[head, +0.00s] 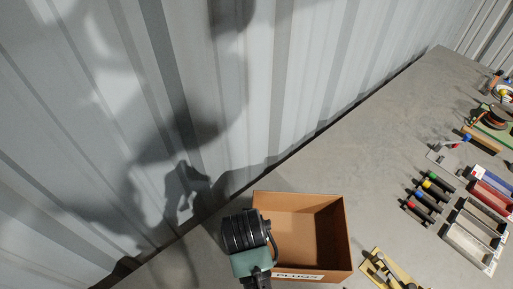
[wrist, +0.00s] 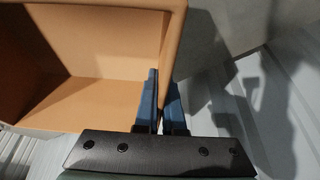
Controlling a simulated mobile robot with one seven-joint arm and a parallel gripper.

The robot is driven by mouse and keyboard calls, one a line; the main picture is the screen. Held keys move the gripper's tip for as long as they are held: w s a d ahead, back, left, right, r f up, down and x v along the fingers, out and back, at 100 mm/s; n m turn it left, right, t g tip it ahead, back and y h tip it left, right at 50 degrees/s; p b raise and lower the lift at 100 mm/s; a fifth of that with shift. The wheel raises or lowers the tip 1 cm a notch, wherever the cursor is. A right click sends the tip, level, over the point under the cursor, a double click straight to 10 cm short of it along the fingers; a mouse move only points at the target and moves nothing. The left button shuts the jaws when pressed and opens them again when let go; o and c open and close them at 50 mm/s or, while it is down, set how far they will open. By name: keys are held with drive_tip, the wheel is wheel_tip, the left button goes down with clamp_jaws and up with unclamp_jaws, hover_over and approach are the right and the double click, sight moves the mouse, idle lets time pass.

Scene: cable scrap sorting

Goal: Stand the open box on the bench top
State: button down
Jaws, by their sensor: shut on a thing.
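The open box (head: 335,225) is an orange-brown, open-topped box with a white "PLUGS" label on its front, low in the middle of the head view. It appears upright, opening upward, over the grey bench top (head: 350,150). I cannot tell whether its base touches the bench. My gripper (wrist: 162,88) is shut on the box's side wall, one blue finger on each side of it. The box (wrist: 110,58) fills the upper left of the wrist view and its inside looks empty. In the head view my wrist covers the box's left side and hides the fingertips.
A corrugated metal wall (head: 300,70) runs along the bench's back edge. To the right lie several black-handled tools with coloured ends (head: 427,195), grey trays (head: 470,242) and a cable spool (head: 494,116). A yellowish fixture (head: 378,268) stands close to the box's right. The bench behind the box is clear.

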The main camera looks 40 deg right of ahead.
drive_tip(key=shift+f, duration=2.75)
drive_tip(key=shift+f, duration=0.2)
drive_tip(key=c, duration=1)
unclamp_jaws()
drive_tip(key=shift+r, duration=0.15)
